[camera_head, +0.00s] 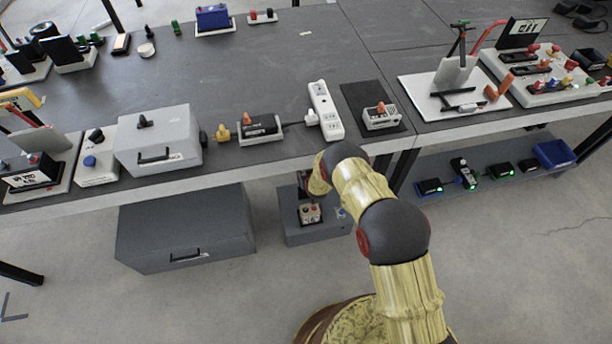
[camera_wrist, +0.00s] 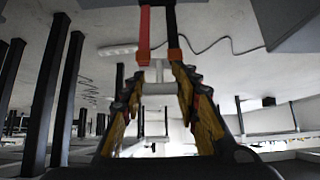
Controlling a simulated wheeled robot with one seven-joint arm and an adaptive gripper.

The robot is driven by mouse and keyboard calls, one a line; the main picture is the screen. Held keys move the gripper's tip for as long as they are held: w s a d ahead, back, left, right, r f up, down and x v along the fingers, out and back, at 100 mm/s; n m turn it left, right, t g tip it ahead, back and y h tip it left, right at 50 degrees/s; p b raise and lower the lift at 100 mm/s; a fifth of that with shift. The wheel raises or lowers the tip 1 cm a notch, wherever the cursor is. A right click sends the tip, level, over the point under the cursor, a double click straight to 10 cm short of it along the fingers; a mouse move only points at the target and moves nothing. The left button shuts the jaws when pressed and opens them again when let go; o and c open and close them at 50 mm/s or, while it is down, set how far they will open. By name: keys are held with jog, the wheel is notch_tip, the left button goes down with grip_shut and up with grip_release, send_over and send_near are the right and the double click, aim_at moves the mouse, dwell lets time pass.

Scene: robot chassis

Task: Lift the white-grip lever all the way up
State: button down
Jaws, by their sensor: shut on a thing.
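The white grip (camera_wrist: 157,88) shows in the wrist view as a short pale bar between my fingertips. A red bar (camera_wrist: 145,28) and a black bar (camera_wrist: 172,28) run from near it to the top edge of that view. My gripper (camera_wrist: 158,78) has its yellow-and-dark fingers on either side of the grip and is shut on it. In the head view my arm reaches down at the table's front edge, above a low grey box (camera_head: 300,233) with a small light-faced device (camera_head: 310,214) on it. My arm hides much of this spot, and the lever's angle cannot be told there.
A large grey drawer box (camera_head: 185,230) stands on the floor to the left. A lower shelf (camera_head: 495,170) holds small devices at right.

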jog(key=shift+w+a+r, duration=0.2)
jog(key=shift+w+r, duration=0.35)
jog(key=shift+w, duration=0.15)
jog(key=c, duration=1.8)
grip_release()
jog(key=shift+o, duration=0.8)
jog(key=shift+w+f, duration=0.1)
jog(key=shift+f, duration=0.05)
jog(key=o, duration=0.3)
jog(key=shift+s+f, duration=0.25)
jog(key=shift+f, duration=0.05)
jog(key=shift+s+d, duration=0.1)
jog(key=shift+s, duration=0.05)
jog(key=shift+s, duration=0.1)
jog(key=v, duration=1.1)
jog(key=shift+s+r, duration=0.2)
jog(key=shift+r, duration=0.1)
jog(key=shift+d, duration=0.1)
